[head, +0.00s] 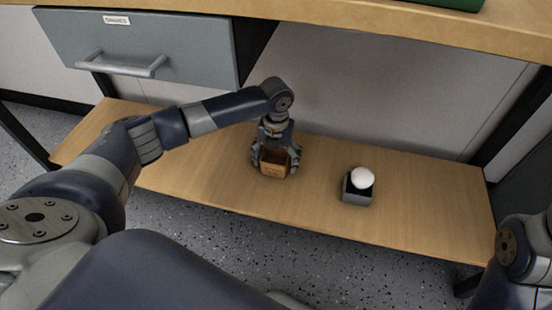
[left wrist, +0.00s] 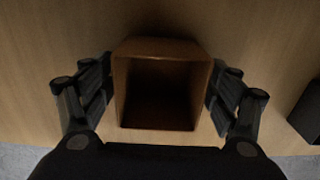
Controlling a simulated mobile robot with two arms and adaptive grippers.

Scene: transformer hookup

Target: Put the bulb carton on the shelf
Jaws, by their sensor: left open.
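The bulb carton (head: 273,170) is a small brown box standing on the wooden lower shelf (head: 210,180). In the left wrist view its open top faces the camera, and the carton (left wrist: 160,48) looks dark and empty inside. My left gripper (head: 276,160) is over the carton with its fingers on either side of it. In the left wrist view the fingers of my left gripper (left wrist: 160,85) are apart, close to the carton's left and right walls. Whether they touch it I cannot tell. My right gripper is out of view.
A white bulb (head: 363,177) sits in a small dark grey box (head: 357,195) on the shelf, right of the carton. A grey drawer (head: 150,50) hangs above the shelf's left part, under the worktop (head: 330,25). The shelf's right end is clear.

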